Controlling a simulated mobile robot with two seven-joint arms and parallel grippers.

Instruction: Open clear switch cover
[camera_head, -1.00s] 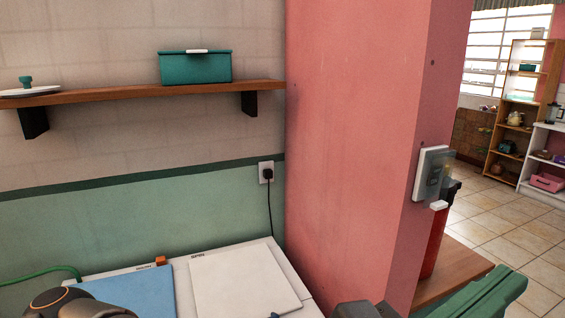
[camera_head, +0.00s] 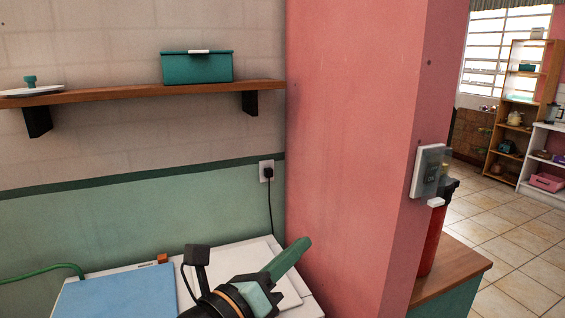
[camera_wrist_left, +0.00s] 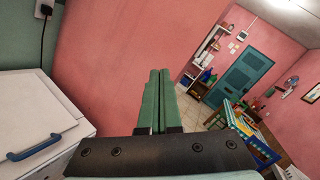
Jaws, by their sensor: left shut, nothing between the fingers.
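The switch (camera_head: 430,178) with its clear cover (camera_head: 441,160) is mounted on the narrow end face of the pink wall, right of centre in the head view. The cover looks translucent grey and seems to stick out past the right side of the white plate; I cannot tell its exact angle. My left gripper (camera_head: 304,243) has green fingers and is shut and empty. It is low in the middle, left of and below the switch, clearly apart from it. In the left wrist view its fingers (camera_wrist_left: 158,75) lie together, with no switch in view. My right gripper is not in view.
A red cylinder with a black top (camera_head: 432,240) stands on a wooden ledge (camera_head: 455,270) below the switch. The pink wall (camera_head: 350,130) stands between gripper and switch face. Tiled floor (camera_head: 520,240) is open at right.

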